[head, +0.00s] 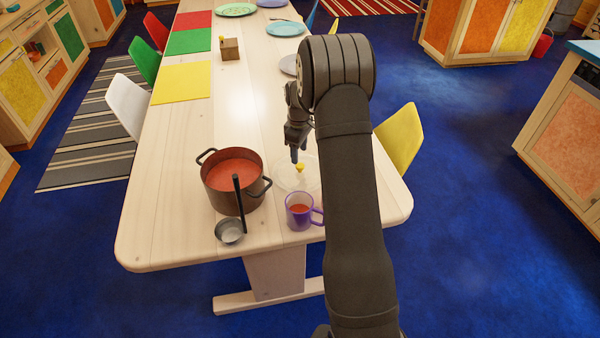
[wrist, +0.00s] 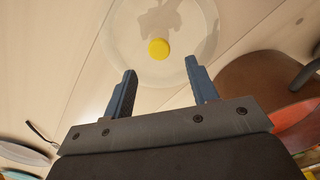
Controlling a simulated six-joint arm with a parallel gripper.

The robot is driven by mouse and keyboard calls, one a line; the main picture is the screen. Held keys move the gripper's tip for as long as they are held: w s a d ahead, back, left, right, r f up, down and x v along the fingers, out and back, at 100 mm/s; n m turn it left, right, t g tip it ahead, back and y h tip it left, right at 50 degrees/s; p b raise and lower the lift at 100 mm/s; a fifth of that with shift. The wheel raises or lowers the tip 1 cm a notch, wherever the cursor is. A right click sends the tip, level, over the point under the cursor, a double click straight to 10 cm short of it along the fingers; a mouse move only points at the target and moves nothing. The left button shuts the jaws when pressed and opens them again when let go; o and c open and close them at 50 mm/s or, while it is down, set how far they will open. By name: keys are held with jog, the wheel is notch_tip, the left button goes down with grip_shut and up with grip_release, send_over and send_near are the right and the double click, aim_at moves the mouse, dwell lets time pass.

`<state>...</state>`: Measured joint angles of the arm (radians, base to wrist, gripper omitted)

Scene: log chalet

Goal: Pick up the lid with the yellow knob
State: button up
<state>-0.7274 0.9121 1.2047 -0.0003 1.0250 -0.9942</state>
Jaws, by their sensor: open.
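The lid (wrist: 190,35) is a clear round disc with a yellow knob (wrist: 159,49) at its middle. It lies on the wooden table, and its yellow knob (head: 300,168) also shows in the head view, right of the pot. My gripper (wrist: 160,88) is open and empty. In the wrist view its two blue fingers are apart, with the knob just beyond the tips and between their lines. In the head view my gripper (head: 295,157) points down close to the knob. My arm hides part of the lid there.
A brown pot (head: 225,200) of red soup stands left of the lid. A ladle (head: 230,231) lies in front of it. A purple mug (head: 299,211) with red liquid stands close in front of the lid. Plates (head: 285,29), coloured mats (head: 182,82) and a wooden box (head: 229,49) are farther back.

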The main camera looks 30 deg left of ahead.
jog(key=shift+d+f, duration=0.2)
jog(key=shift+f, duration=2.65)
grip_shut()
notch_tip(320, 180, up, 10)
jog(key=w+d+r+m, duration=0.25)
jog(key=d+m, duration=0.35)
jog(key=d, duration=0.5)
jog(key=w+d+r+m, duration=0.2)
jog(key=w+d+m, duration=0.3)
jog(key=d, duration=0.6)
jog(key=w+d+r+m, duration=0.2)
jog(key=d+m, duration=0.5)
jog(key=d, duration=0.4)
notch_tip(320, 180, up, 3)
jog(key=n, duration=1.8)
send_over(300, 165)
jog(key=s+a, duration=0.4)
jog(key=s, duration=0.4)
jog(key=s+a+n, duration=0.6)
jog(key=s+a, duration=0.2)
jog(key=s, duration=0.2)
jog(key=shift+s+a+r, duration=0.15)
jog(key=shift+s+r, duration=0.1)
jog(key=shift+s, duration=0.05)
